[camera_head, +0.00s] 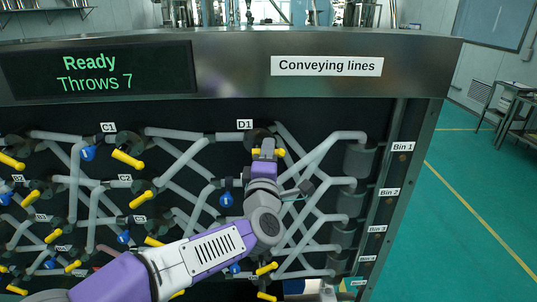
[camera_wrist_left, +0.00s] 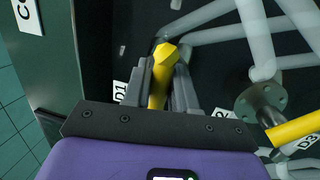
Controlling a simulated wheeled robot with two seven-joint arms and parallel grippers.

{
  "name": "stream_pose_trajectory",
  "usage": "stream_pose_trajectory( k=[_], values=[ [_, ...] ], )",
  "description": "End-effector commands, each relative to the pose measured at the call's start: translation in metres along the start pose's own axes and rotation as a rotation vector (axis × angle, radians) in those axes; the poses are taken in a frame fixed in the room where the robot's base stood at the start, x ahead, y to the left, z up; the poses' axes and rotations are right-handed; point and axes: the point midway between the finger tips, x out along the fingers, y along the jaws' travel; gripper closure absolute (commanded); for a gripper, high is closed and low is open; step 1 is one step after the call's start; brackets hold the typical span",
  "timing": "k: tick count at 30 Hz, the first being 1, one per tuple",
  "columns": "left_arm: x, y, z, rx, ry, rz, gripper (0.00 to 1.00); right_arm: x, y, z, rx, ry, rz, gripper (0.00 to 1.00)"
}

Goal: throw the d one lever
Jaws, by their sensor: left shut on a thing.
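The panel carries white pipes, valves and yellow levers. The D1 label (camera_head: 244,124) is near the top middle. The yellow D1 lever (camera_head: 281,153) is mostly hidden behind my left gripper (camera_head: 265,150) in the head view. In the left wrist view the lever (camera_wrist_left: 163,68) stands between the two grey fingers, next to the D1 label (camera_wrist_left: 119,92). My left gripper (camera_wrist_left: 163,85) is shut on it. My right gripper is not in view.
A display (camera_head: 95,72) reads "Ready, Throws 7". A "Conveying lines" sign (camera_head: 326,66) is beside it. Other yellow levers, such as C1's (camera_head: 127,158), sit to the left. Labelled bins (camera_head: 403,147) line the right edge.

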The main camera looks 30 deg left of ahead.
Motion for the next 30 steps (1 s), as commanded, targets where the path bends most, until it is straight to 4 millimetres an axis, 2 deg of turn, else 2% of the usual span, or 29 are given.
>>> stream_pose_trajectory(
  k=[15, 30],
  values=[
    [-0.001, -0.006, -0.005, 0.436, -0.079, -0.052, 1.00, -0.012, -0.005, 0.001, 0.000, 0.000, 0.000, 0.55],
    [-0.002, -0.009, -0.007, 0.618, -0.113, -0.070, 1.00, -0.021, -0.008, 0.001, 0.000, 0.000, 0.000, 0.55]
  ],
)
